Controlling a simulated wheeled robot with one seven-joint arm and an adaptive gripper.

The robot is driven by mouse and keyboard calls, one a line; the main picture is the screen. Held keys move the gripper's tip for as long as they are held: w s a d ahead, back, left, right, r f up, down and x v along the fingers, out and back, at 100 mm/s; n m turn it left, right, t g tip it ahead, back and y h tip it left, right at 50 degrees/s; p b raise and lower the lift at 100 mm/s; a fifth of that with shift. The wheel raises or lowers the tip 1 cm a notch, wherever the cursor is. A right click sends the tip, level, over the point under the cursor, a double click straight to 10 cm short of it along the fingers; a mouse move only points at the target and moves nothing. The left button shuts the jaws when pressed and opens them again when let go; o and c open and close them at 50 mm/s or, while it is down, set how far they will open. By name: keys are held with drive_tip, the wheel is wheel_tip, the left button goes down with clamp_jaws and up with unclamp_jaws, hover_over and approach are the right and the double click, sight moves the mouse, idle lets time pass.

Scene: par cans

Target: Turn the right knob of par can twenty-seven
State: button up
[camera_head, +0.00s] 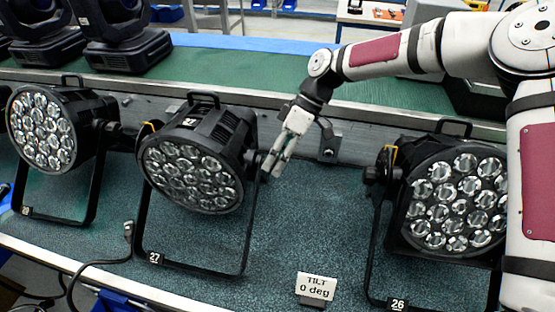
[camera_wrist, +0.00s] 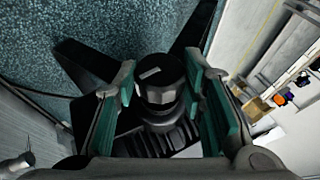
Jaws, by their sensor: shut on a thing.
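Par can twenty-seven (camera_head: 192,172) is a black lamp with many round lenses, hanging in a black bracket labelled 27 (camera_head: 154,257) on the bench. Its right knob (camera_head: 254,158) is a dark round knob on the right side, partly hidden by my gripper (camera_head: 273,170) in the head view. In the wrist view the knob (camera_wrist: 160,93) sits between my teal finger pads. My gripper is shut on it. The contact itself is hard to make out, as narrow gaps seem to show beside the knob.
Par can twenty-six (camera_head: 455,205) stands on the right, and another par can (camera_head: 48,130) on the left. A "TILT 0 deg" sign (camera_head: 315,287) stands at the front. A metal rail (camera_head: 350,143) runs behind. A cable (camera_head: 95,264) lies left of the bracket.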

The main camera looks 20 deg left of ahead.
drive_tip(key=o, duration=1.2)
drive_tip(key=v, duration=1.2)
drive_tip(key=shift+d, duration=0.1)
